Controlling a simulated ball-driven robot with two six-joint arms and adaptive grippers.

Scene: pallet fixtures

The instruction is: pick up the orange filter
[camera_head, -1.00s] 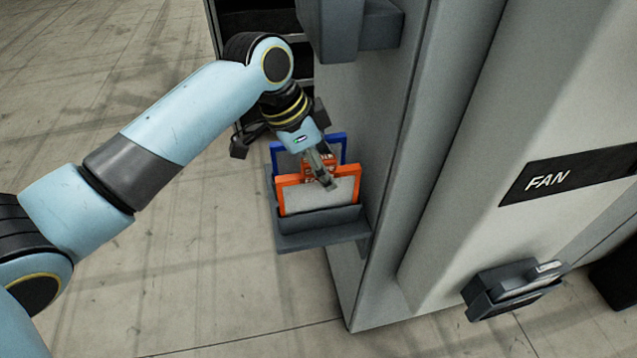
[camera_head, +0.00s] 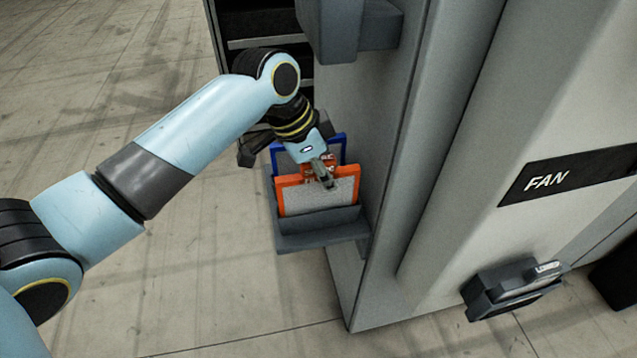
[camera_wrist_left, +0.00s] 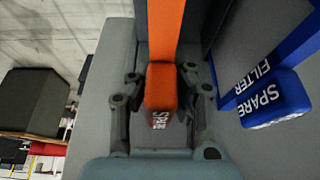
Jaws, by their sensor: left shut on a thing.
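The orange filter (camera_head: 288,181) has an orange frame and a grey panel, and stands in a grey holder (camera_head: 318,243) on the side of the grey cabinet. My left gripper (camera_head: 324,176) reaches down to it from above and is shut on its top tab. In the left wrist view the orange tab (camera_wrist_left: 160,88) sits between the two fingers (camera_wrist_left: 162,100), with part of a white label showing. The filter's lower edge is hidden behind the holder's front lip. My right gripper is not in view.
A dark grey box (camera_head: 335,25) juts from the cabinet above. A grey latch unit (camera_head: 515,288) is at lower right, below the FAN label (camera_head: 570,172). Open floor lies left.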

